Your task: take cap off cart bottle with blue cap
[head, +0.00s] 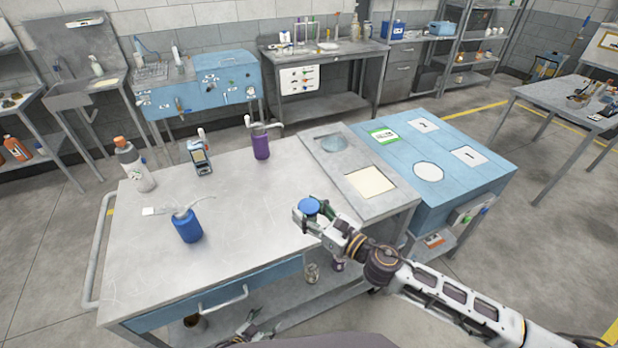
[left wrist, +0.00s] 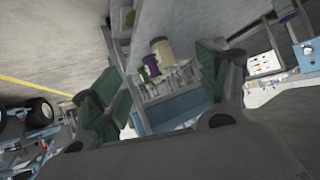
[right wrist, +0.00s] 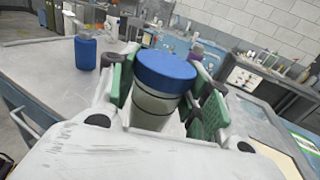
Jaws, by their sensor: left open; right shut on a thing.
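The bottle with the blue cap is between my right gripper's green-padded fingers in the right wrist view, with its blue cap (right wrist: 166,70) on top of a pale body (right wrist: 152,108). In the head view the blue cap (head: 309,206) shows near the right end of the cart table's (head: 240,205) front edge. My right gripper (head: 318,213) is shut on the bottle's body below the cap. I cannot tell whether the bottle's base touches the tabletop. My left gripper (head: 252,330) is low in front of the cart, open and empty; its spread fingers (left wrist: 165,95) show in the left wrist view.
A blue wash bottle (head: 188,226), a white bottle with an orange cap (head: 135,165), a handheld meter (head: 200,155) and a purple bottle (head: 260,143) stand on the cart. A blue workstation (head: 450,165) adjoins at the right. The front middle of the tabletop is clear.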

